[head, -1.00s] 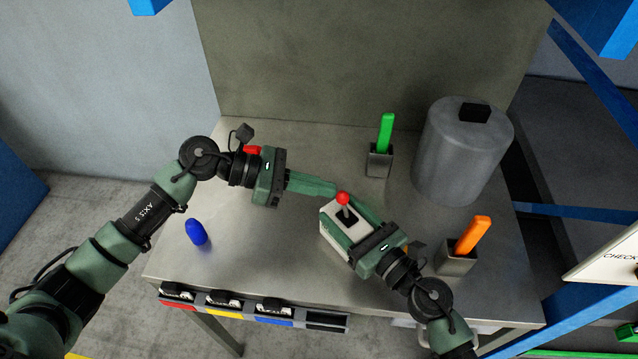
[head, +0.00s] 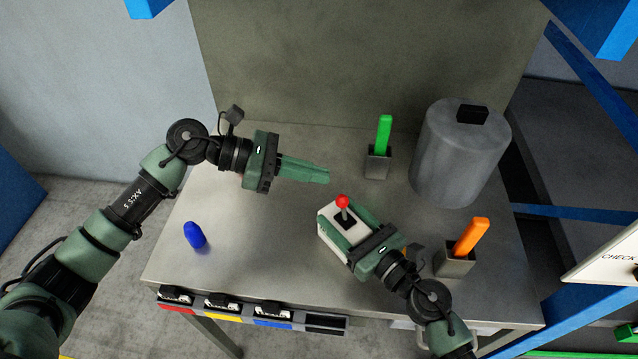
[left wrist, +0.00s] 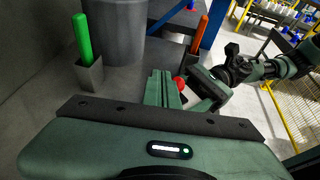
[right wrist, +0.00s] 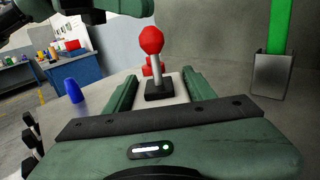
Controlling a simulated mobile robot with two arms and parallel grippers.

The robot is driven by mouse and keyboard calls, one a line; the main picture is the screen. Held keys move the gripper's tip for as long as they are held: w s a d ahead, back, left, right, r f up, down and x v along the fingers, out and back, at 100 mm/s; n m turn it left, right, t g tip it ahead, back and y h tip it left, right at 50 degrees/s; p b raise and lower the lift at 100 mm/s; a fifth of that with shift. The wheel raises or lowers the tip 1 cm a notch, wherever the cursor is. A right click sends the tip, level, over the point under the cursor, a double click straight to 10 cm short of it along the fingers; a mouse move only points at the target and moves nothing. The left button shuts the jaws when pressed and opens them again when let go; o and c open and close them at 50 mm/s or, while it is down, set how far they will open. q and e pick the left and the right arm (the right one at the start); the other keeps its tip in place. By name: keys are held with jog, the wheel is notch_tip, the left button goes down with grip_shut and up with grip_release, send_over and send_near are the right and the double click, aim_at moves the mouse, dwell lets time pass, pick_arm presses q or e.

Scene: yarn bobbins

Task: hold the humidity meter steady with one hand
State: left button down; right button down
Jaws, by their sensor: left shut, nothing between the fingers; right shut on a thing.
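The humidity meter, which I take to be the white box (head: 329,232) with a red-ball lever (head: 342,201), sits on the metal table. My right gripper (head: 345,222) is shut on it, one finger along each side. In the right wrist view the white top (right wrist: 184,88) lies between the two fingers, with the lever (right wrist: 151,41) standing upright. My left gripper (head: 328,176) is shut and empty, above the table, up and left of the lever and apart from it. In the left wrist view its closed fingers (left wrist: 160,88) partly cover the meter; the red ball (left wrist: 179,83) shows beside them.
A green stick (head: 384,134) and an orange stick (head: 471,236) stand in grey holders. A large grey cylinder (head: 460,155) stands at the back right. A blue rounded piece (head: 194,235) is at the left. Colour-marked bins (head: 222,302) line the front edge.

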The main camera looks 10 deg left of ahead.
pick_arm(q)
jog(key=shift+w+a+r, duration=0.15)
jog(key=shift+a+r, duration=0.05)
jog(key=shift+r, duration=0.2)
jog(key=shift+w+a+r, duration=0.15)
jog(key=shift+r, duration=0.2)
notch_tip(320, 180, down, 5)
jog(key=w+a, duration=0.2)
jog(key=shift+s+d+r, duration=0.1)
jog(key=shift+s+d, duration=1.55)
jog(key=shift+d, duration=0.05)
jog(key=shift+s+d, duration=0.15)
